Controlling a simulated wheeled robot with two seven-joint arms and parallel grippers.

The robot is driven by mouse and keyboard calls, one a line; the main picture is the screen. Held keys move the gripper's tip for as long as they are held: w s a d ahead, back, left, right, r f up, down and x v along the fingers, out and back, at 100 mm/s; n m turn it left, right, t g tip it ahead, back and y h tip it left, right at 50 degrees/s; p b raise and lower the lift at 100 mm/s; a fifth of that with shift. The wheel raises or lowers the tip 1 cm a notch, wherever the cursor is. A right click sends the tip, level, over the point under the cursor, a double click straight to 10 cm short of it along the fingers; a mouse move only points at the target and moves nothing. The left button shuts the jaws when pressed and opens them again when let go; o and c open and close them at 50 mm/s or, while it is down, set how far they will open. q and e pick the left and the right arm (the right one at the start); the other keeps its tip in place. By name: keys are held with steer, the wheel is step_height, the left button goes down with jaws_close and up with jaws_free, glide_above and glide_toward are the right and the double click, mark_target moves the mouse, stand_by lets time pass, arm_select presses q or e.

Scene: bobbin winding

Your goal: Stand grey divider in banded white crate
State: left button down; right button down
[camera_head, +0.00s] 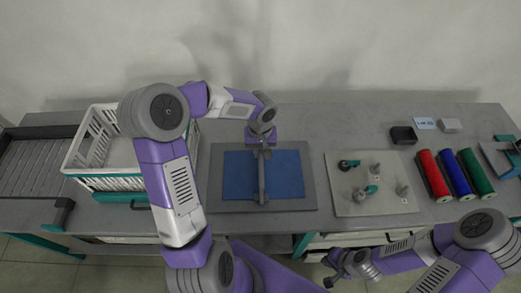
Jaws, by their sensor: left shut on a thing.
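The white crate (75,152) stands at the left of the bench, with slatted sides and a teal piece along its front. My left arm passes in front of its right part and hides some of it. My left gripper (262,146) is over the blue mat and is shut on the grey divider (262,180), a thin piece seen nearly edge-on. I cannot tell whether the divider touches the mat. My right gripper (335,270) is low in front of the bench, away from the crate; its jaws are too small to read.
The blue mat (290,175) lies in a grey frame mid-bench. To its right are a pale board (345,205) with several small fittings, a black tray (403,135), and red (433,175), blue and green rolls. A grey ribbed conveyor (35,165) is at far left.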

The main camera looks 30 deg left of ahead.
arm_select(q)
step_height(320, 180, up, 8)
steer(key=p, duration=0.5)
steer(key=shift+p, duration=0.3)
